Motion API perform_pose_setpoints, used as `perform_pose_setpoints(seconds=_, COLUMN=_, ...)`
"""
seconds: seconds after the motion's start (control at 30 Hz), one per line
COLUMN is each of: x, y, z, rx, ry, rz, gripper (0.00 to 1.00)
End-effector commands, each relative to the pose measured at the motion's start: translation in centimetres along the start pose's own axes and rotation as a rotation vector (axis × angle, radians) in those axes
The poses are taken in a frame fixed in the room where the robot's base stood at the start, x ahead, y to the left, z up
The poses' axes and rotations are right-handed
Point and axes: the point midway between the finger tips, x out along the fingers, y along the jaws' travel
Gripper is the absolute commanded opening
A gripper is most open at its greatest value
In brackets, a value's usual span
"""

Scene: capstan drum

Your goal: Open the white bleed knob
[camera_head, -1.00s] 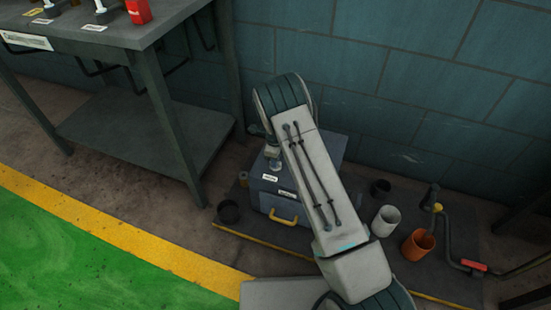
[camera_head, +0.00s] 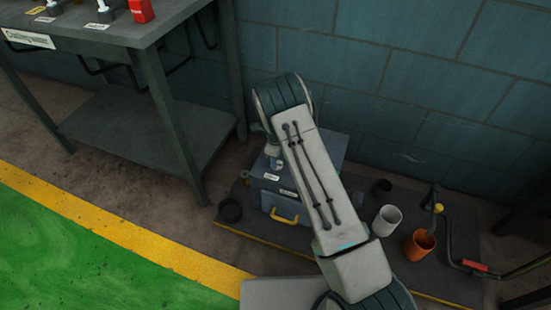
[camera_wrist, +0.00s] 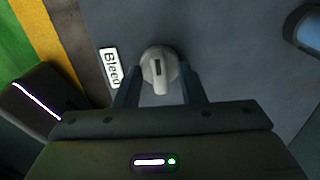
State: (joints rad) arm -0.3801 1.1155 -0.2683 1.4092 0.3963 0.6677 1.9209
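The white bleed knob (camera_wrist: 159,66) is round with a raised grip bar and a dark slot. It sits on the blue-grey box top, beside a white label reading "Bleed" (camera_wrist: 110,68). In the wrist view my gripper (camera_wrist: 161,80) is open, with one finger on each side of the knob. Narrow gaps seem to show between fingers and knob; contact cannot be told. In the head view the box (camera_head: 268,196) has a yellow handle and stands on a dark mat. My arm covers much of it, and the knob cannot be made out there.
A grey workbench (camera_head: 150,125) stands at the left. A white cup (camera_head: 386,222), an orange cup (camera_head: 418,247) and a crank with a red grip (camera_head: 474,265) are right of the box. A block wall (camera_head: 420,90) rises behind. A blue rounded part (camera_wrist: 308,30) shows at the wrist view's upper right.

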Motion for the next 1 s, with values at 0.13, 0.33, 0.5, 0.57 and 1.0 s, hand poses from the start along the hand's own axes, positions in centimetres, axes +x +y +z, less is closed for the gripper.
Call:
perform_pose_setpoints(seconds=0.13, x=-1.1, y=0.0, z=0.0, rx=-0.001, ry=0.000, rz=-0.001, gripper=0.36)
perform_pose_setpoints(seconds=0.33, x=-5.1, y=0.1, z=0.1, rx=-0.003, ry=-0.001, rz=-0.001, gripper=0.36)
perform_pose_setpoints(seconds=0.5, x=-9.1, y=0.0, z=0.2, rx=-0.003, ry=-0.002, rz=-0.002, gripper=0.36)
perform_pose_setpoints(seconds=0.57, x=-10.3, y=0.1, z=0.3, rx=-0.004, ry=-0.002, rz=-0.002, gripper=0.36)
perform_pose_setpoints(seconds=1.0, x=-13.8, y=0.1, z=0.2, rx=-0.004, ry=0.000, rz=0.000, gripper=0.36)
